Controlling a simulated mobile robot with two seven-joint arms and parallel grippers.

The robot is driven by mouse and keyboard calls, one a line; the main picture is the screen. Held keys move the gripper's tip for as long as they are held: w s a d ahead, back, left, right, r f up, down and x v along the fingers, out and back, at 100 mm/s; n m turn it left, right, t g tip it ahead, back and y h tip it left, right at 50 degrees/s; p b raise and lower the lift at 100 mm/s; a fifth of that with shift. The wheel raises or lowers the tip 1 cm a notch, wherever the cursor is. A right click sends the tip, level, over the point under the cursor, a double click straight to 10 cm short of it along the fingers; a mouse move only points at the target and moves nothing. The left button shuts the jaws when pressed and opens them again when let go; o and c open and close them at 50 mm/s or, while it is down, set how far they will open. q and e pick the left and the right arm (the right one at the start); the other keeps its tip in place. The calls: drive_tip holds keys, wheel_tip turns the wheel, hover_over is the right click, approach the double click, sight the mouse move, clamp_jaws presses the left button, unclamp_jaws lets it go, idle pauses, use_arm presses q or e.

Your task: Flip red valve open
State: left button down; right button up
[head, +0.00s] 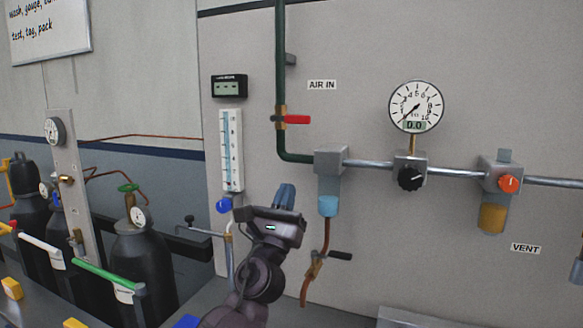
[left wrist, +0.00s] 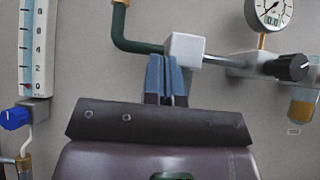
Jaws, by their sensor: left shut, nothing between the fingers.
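The red valve handle (head: 297,119) sits on a brass valve body in the green vertical pipe (head: 281,60), left of the AIR IN label. The handle points right, level and crosswise to the pipe. My left gripper (head: 285,192) is below the red handle, apart from it, in front of the panel. Its blue fingers point up and are shut with nothing between them. In the left wrist view the closed fingers (left wrist: 166,62) show before the pipe's lower bend and the grey block (left wrist: 184,47). The red handle is out of that view. My right gripper is not in view.
A gauge (head: 416,106) reading 0.0 stands above a black knob (head: 411,179). An orange knob (head: 508,183) is further right. A flow tube (head: 231,150) with a blue knob (head: 223,205) is left of the gripper. Dark gas cylinders (head: 143,265) stand at lower left.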

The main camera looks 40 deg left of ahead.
sight(290, 119)
use_arm(q)
drive_tip(key=s+r+p+x, duration=0.2)
drive_tip(key=p+x, duration=0.3)
drive_tip(key=x, duration=0.7)
drive_tip(key=shift+d, duration=0.3)
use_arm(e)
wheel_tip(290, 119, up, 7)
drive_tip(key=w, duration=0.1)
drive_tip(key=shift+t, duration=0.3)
use_arm(q)
drive_tip(key=shift+w, duration=0.1)
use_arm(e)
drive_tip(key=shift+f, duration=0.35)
